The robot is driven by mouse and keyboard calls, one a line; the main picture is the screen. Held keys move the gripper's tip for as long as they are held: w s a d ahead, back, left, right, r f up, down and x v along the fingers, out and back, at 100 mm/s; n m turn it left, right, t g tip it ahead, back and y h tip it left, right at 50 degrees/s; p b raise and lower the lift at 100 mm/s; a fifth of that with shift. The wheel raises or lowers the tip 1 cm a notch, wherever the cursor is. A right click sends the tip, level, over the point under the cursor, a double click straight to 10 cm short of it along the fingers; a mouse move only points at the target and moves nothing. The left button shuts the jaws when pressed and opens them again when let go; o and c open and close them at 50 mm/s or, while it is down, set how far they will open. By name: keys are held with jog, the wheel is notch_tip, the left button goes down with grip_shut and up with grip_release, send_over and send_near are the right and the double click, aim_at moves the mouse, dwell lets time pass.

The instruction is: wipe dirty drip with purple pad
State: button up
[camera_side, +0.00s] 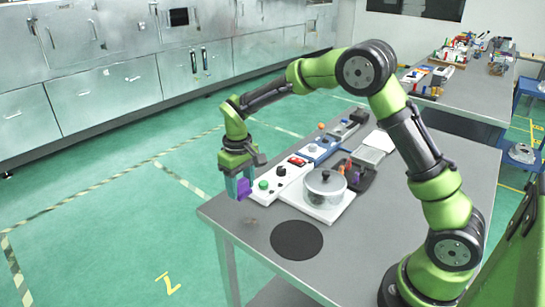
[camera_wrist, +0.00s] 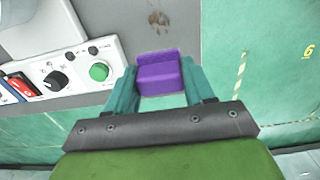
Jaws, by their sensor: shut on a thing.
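My gripper (camera_side: 238,187) is shut on the purple pad (camera_side: 244,189) and holds it near the left corner of the grey table. In the wrist view the pad (camera_wrist: 159,73) sits between the two teal fingers of my gripper (camera_wrist: 160,82). The dirty drip (camera_wrist: 158,20) is a brown smear on the bare table, ahead of the pad and apart from it in that view. In the side view the drip (camera_side: 250,221) is a faint mark below the pad, near the table's edge. The pad appears to be above the table there.
A white control box (camera_side: 279,184) with a green button and black knob stands close beside my gripper. A pot with a lid (camera_side: 324,187) stands on a white plate behind a round black mat (camera_side: 297,240). The table's left edge is close to the pad.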

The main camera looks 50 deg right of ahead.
aim_at(243, 214)
notch_tip(243, 214, down, 7)
jog(key=shift+f, duration=0.15)
jog(key=shift+s+f, duration=0.2)
jog(key=shift+s, duration=0.5)
jog(key=shift+c, duration=0.8)
jog(key=shift+s, duration=2.75)
jog(key=shift+w, duration=3.55)
jog(key=shift+s+r, duration=0.1)
jog(key=shift+r, duration=4.1)
